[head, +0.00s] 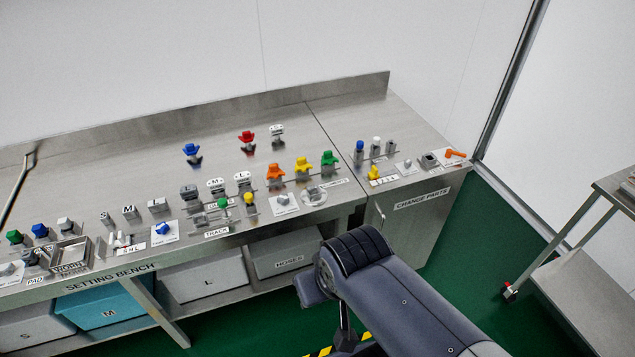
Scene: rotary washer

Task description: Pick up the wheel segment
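No part here can be surely told as the wheel segment; the bench pieces are small in this view. Candidates on the steel setting bench (100,158) include orange (275,172), yellow (303,165) and green (328,159) shaped pieces in a row on stands. A pale round part (313,196) lies on a plate in front of them. Blue (191,149) and red (247,137) pieces stand farther back. My arm's dark ribbed joint and grey link fill the lower middle and right, in front of the bench. My gripper's fingers do not show.
A steel tray (70,256) marked WORN sits at the front left. A change parts cabinet (408,228) adjoins the bench on the right. Grey and teal (105,306) bins fill the shelf below. A steel cart (590,270) stands at far right, with green floor between.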

